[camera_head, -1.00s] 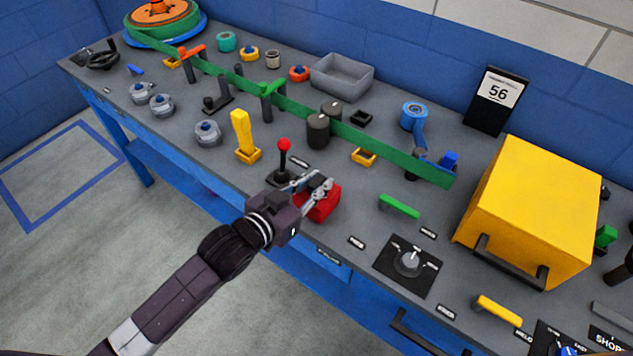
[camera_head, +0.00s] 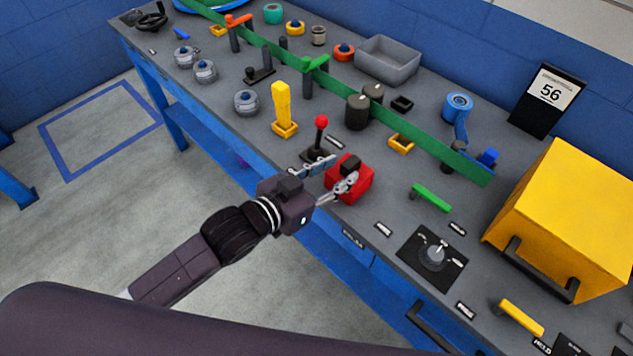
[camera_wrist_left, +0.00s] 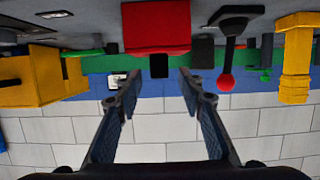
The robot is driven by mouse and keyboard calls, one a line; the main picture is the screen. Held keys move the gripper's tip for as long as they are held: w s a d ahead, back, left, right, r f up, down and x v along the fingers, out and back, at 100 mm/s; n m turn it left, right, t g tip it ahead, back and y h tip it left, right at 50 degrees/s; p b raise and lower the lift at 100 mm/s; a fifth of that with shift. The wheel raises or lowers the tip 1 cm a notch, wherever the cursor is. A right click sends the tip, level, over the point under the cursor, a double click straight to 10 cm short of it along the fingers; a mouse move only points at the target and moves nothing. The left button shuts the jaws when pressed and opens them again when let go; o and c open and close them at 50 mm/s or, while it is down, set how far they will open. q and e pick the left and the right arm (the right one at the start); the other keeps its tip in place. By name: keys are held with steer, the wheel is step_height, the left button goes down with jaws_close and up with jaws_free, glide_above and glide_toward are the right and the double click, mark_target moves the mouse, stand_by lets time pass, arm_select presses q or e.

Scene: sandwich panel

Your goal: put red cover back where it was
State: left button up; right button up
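The red cover (camera_head: 347,187) is a small red box with a black knob on top, at the table's front edge beside the red-balled joystick. It seems to rest on the table; what is under it is hidden. My left gripper (camera_head: 345,169) is open beside it, its fingers spread near the knob, one overlapping the cover in the head view. In the left wrist view, which is upside down, the cover (camera_wrist_left: 156,27) and its knob lie beyond the open, empty fingertips (camera_wrist_left: 157,80). My right gripper is out of view.
The joystick (camera_head: 320,131) stands close behind the left fingers. A yellow upright handle (camera_head: 282,105), a green handle (camera_head: 431,198), a rotary dial (camera_head: 434,256) and a large yellow box (camera_head: 570,220) stand around. A long green strip (camera_head: 415,143) crosses the table behind.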

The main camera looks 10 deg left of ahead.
arm_select(q)
steer(key=v, duration=0.7)
steer(key=shift+b, duration=0.35)
steer(key=shift+s+a+r, duration=0.1)
steer(key=s+a+f+n+g+y, duration=0.25)
steer(key=a+f+y, duration=0.25)
steer(key=a+f, duration=0.3)
steer(key=s+a+f+n+g+y, duration=0.1)
steer(key=s+a+f+g+y, duration=0.15)
steer(key=s+f, duration=0.35)
steer(key=s+a+f+n+g+y, duration=0.1)
steer(key=s+a+f+n+g, duration=0.15)
steer(key=s, duration=0.55)
step_height(320, 180, down, 27)
steer(key=s+m+g, duration=0.1)
steer(key=s+g, duration=0.1)
steer(key=s+a+f, duration=0.1)
steer(key=s+f, duration=0.7)
steer(key=s+a+f+g, duration=0.1)
steer(key=s+a+f, duration=0.1)
steer(key=s+f, duration=0.6)
steer(key=shift+s+a, duration=0.35)
steer(key=shift+s, duration=0.2)
steer(key=shift+f, duration=0.1)
